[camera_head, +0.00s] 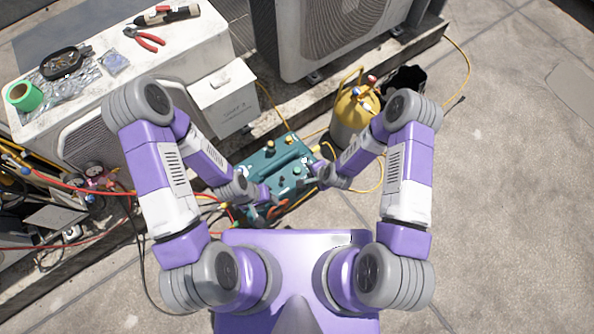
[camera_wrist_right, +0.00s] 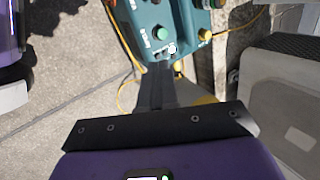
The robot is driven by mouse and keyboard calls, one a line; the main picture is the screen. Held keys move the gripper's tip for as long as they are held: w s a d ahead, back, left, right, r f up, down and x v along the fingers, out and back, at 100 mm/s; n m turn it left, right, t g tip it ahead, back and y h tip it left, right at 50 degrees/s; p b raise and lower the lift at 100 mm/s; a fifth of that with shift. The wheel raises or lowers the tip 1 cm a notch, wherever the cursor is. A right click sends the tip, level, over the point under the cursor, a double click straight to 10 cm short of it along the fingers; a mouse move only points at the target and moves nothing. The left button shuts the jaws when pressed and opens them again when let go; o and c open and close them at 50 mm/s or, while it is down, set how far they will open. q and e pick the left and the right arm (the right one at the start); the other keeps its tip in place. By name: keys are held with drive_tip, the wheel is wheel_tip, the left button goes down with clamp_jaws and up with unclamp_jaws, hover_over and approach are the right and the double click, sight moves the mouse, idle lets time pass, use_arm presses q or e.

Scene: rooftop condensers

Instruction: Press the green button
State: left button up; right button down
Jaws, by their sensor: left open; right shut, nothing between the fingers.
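A teal machine (camera_head: 262,163) with several knobs and fittings on its top stands on the ground ahead of me. In the right wrist view its panel (camera_wrist_right: 172,15) shows a round green button (camera_wrist_right: 160,33) near the lower edge. My right gripper (camera_head: 311,168) is at the machine's right side. Its fingers (camera_wrist_right: 160,67) are shut and empty, with their tips just below the green button in the picture; whether they touch the panel I cannot tell. My left gripper (camera_head: 268,196) is open at the machine's lower left side.
A yellow cylinder (camera_head: 350,118) stands right of the machine, close to my right arm. A white box (camera_head: 226,100) and a white condenser unit (camera_head: 318,35) stand behind. Hoses and gauges (camera_head: 93,172) lie at left. The pavement at right (camera_head: 510,190) is clear.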

drive_tip(key=w+a+f+m+t+b, duration=0.1)
drive_tip(key=w+a+f+m+t, duration=0.1)
drive_tip(key=w+f+m, duration=0.2)
drive_tip(key=w+a+f+m+t+h+b, duration=0.1)
drive_tip(key=w+a+f+m+t, duration=0.1)
drive_tip(key=m, duration=0.5)
drive_tip(key=w+a+f, duration=0.1)
drive_tip(key=w+f, duration=0.1)
drive_tip(key=w, duration=0.1)
drive_tip(key=shift+w+a+f+m+t, duration=0.2)
drive_tip(key=shift+w+a+m+t, duration=0.05)
drive_tip(key=shift+w+m+t, duration=0.05)
drive_tip(key=shift+f, duration=0.1)
drive_tip(key=b, duration=0.5)
hover_over(297, 172)
wheel_tip(297, 172, down, 6)
drive_tip(key=shift+f, duration=1.3)
drive_tip(key=shift+f, duration=0.45)
